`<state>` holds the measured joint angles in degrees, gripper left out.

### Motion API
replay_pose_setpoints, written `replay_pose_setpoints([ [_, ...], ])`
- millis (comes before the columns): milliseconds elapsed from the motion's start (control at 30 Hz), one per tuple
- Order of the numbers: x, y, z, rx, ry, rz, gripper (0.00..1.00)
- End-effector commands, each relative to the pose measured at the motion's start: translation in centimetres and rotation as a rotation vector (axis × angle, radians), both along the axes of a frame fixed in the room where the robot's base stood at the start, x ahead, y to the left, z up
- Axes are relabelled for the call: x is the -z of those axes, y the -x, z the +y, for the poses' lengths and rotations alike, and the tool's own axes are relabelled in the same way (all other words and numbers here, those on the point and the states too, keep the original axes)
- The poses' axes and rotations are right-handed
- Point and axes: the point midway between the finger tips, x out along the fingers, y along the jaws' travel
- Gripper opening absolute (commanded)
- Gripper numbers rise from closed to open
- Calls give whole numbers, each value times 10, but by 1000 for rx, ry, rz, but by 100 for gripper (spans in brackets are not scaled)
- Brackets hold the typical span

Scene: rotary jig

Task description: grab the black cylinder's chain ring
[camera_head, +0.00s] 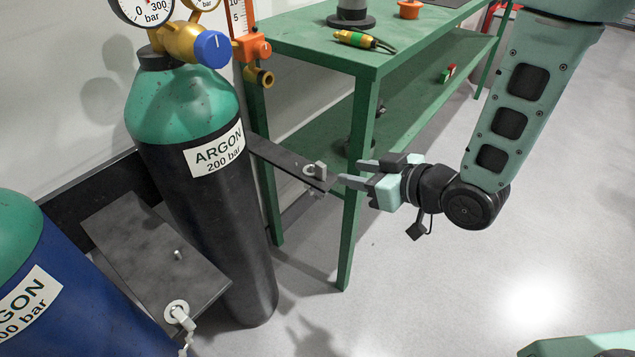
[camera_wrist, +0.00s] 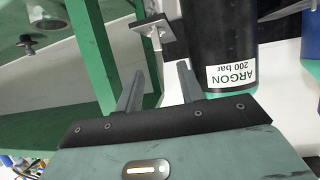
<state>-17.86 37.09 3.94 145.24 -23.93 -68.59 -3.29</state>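The black cylinder (camera_head: 215,225) has a green shoulder and a white ARGON label; it also shows at the top of the wrist view (camera_wrist: 220,35). A dark bracket (camera_head: 280,160) sticks out on its right, with a small pale ring (camera_head: 310,170) and hook at its end. In the wrist view, a pale metal fitting (camera_wrist: 155,32) shows at the bracket end, just beyond the fingertips. My gripper (camera_head: 350,171) is open and empty, level with the bracket end and just right of it.
A green workbench (camera_head: 340,50) stands behind, its front leg (camera_head: 355,190) close to my gripper. A blue cylinder (camera_head: 75,290) stands at lower left. A second bracket (camera_head: 150,260) carries another ring (camera_head: 178,311) with a hanging chain. The floor at right is clear.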

Motion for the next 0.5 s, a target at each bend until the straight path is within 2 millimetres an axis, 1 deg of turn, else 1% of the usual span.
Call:
replay_pose_setpoints([
  [33, 6, -1, 1, 0, -1, -4, 38],
  [133, 8, -2, 3, 1, 0, -5, 38],
  [167, 7, -6, 8, -1, 0, -3, 38],
  [300, 18, -26, 29, -2, 0, -2, 38],
  [500, 28, -45, 47, 1, 1, -1, 38],
])
